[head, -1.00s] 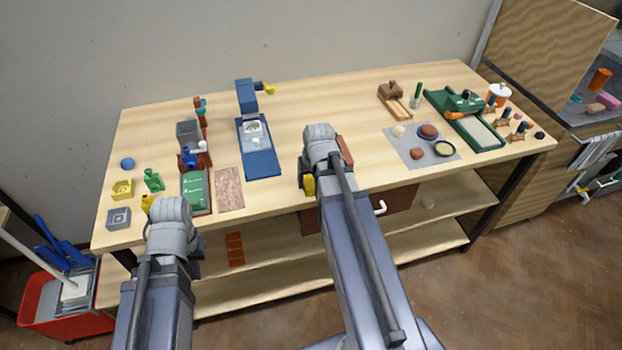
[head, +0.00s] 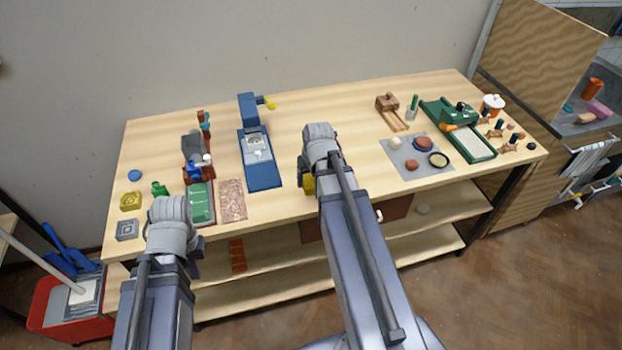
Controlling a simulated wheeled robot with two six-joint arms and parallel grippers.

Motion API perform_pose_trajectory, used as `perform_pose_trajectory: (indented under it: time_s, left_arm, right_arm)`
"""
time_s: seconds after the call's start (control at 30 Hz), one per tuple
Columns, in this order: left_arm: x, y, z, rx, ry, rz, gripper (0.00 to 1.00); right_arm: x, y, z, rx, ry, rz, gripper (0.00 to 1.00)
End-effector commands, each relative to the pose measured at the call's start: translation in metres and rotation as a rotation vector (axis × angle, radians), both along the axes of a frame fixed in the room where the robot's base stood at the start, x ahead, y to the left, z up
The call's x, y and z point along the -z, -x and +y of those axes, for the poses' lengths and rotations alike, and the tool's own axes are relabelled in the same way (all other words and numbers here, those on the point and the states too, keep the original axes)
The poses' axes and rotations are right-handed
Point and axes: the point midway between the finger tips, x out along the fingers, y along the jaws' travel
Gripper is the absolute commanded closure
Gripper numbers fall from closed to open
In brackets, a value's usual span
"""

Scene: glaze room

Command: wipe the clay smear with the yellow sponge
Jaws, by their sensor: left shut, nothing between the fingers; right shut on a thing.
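My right gripper (head: 319,147) is over the front middle of the table, its fingers hidden behind its own wrist. A yellow piece (head: 308,184), which I take for the yellow sponge, shows just below its left side; it is shut on it. Most of the sponge is hidden, and whether it touches the table cannot be told. My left gripper (head: 170,214) is shut and empty near the table's front left edge, its fingers also hidden. I cannot make out the clay smear; my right arm covers part of the table.
On the table (head: 330,100), a blue machine (head: 262,160) and speckled brown board (head: 232,199) stand left of my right gripper. Yellow (head: 130,201) and grey (head: 127,230) blocks lie far left. A grey mat (head: 402,172) and green tool (head: 470,140) are right. The back middle is clear.

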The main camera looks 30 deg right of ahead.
Motion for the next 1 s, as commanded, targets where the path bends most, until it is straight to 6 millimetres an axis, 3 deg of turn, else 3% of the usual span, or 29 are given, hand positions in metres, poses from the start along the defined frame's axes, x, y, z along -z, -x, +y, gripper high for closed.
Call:
perform_pose_trajectory:
  time_s: [0.17, 0.5, 1.0]
  left_arm:
    - [-0.003, 0.0, 0.0, 0.0, 0.0, 0.0, 1.0]
    - [-0.031, 0.0, 0.0, 0.0, 0.0, 0.0, 1.0]
    - [-0.03, 0.0, 0.0, 0.0, 0.0, 0.0, 1.0]
  right_arm:
    - [-0.003, 0.0, 0.0, 0.0, 0.0, 0.0, 0.77]
    - [-0.031, 0.0, 0.0, 0.0, 0.0, 0.0, 0.77]
    - [-0.03, 0.0, 0.0, 0.0, 0.0, 0.0, 0.77]
